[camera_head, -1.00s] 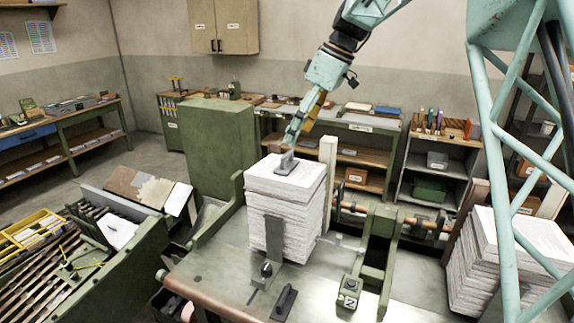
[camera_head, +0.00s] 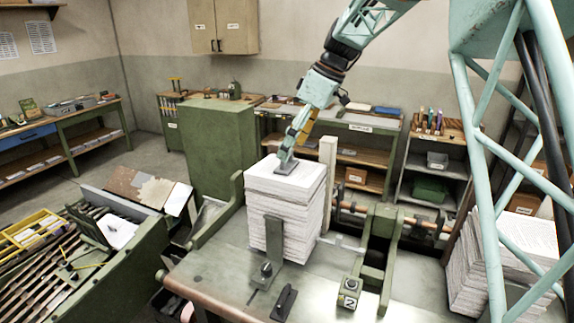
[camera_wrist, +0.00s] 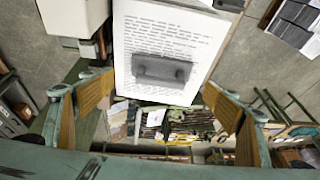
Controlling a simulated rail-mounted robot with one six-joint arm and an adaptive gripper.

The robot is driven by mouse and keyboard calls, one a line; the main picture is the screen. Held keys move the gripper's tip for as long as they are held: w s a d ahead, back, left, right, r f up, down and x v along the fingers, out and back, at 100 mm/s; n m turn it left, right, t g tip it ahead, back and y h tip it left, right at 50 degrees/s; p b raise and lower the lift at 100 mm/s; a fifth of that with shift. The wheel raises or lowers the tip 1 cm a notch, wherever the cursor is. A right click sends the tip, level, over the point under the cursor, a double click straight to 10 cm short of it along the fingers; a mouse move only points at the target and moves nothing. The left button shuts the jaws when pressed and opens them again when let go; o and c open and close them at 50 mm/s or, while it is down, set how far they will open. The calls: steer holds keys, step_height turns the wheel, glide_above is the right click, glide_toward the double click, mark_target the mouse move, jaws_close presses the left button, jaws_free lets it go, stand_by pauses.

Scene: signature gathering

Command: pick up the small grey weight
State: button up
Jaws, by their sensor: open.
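The small grey weight (camera_head: 286,168) lies on top of a tall stack of white paper (camera_head: 284,225) on the green bench. In the wrist view the weight (camera_wrist: 162,70) is a dark grey block lying across the printed top sheet. My gripper (camera_head: 287,156) is at the top of the stack, its tips covering part of the weight in the head view. In the wrist view my gripper (camera_wrist: 158,83) is open, with one finger off each side of the sheet. The weight shows beyond the fingers, between their lines, and is not gripped. The exact gap to it cannot be told.
A green upright plate (camera_head: 273,240) stands against the front of the stack. A pale post (camera_head: 327,180) rises close at its right. A second paper stack (camera_head: 500,260) is at the far right, partly behind my frame.

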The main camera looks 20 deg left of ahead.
mark_target(284, 169)
steer(key=shift+x, duration=2.35)
steer(key=shift+c, duration=0.7)
steer(key=c, duration=1.1)
